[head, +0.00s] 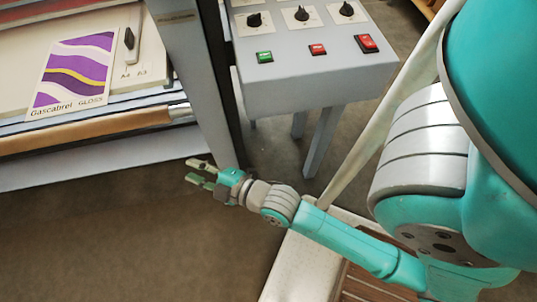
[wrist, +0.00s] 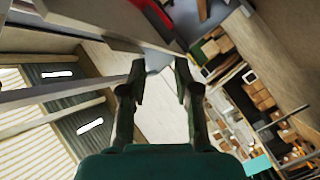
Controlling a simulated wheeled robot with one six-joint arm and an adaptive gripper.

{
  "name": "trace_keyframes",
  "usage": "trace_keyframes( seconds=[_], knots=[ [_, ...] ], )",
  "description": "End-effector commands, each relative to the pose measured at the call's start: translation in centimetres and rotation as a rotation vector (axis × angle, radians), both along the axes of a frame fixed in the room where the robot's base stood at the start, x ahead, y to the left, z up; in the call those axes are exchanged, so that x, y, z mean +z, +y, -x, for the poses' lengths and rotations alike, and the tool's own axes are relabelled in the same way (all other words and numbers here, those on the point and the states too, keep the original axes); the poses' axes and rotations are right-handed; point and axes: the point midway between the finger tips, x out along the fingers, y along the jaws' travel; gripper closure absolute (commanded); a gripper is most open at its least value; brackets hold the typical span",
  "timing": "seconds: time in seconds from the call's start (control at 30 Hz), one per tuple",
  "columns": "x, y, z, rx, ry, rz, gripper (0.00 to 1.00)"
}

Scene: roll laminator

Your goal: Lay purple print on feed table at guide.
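The purple print (head: 72,70), with white and yellow waves and the words "Gascabrel GLOSS", lies flat on the pale feed table (head: 150,85) at the upper left of the head view. Its right edge is near the guide (head: 130,40), a narrow pale bar with a dark knob, by the marks A4 and A3. I cannot tell whether they touch. My gripper (head: 192,172) is open and empty, out in front of the machine and to the right of and below the print. In the wrist view the two fingers (wrist: 158,85) stand apart with nothing between them. The print is not recognisable there.
A grey control box (head: 310,75) with knobs and green and red switches stands right of the feed table. A grey upright (head: 190,70) stands between them. A brown roll (head: 90,130) runs below the table's front edge. The floor (head: 120,220) in front is clear.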

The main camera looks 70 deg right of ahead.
Motion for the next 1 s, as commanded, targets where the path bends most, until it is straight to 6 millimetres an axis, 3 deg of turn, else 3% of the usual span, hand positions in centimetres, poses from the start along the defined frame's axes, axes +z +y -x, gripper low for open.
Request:
trace_keyframes(
  seconds=[0.03, 0.27, 0.6, 0.8, 1.0],
  knots=[
    [-0.9, 0.1, 2.2, -0.011, 0.021, -0.056, 0.69],
    [-2.2, 0.3, 10.3, -0.069, 0.068, -0.333, 0.69],
    [-1.2, 0.7, 20.9, -0.142, 0.126, -0.712, 0.69],
    [-0.2, 0.8, 23.8, -0.164, 0.143, -0.837, 0.69],
    [0.0, 0.8, 24.3, -0.168, 0.145, -0.866, 0.69]
  ],
)
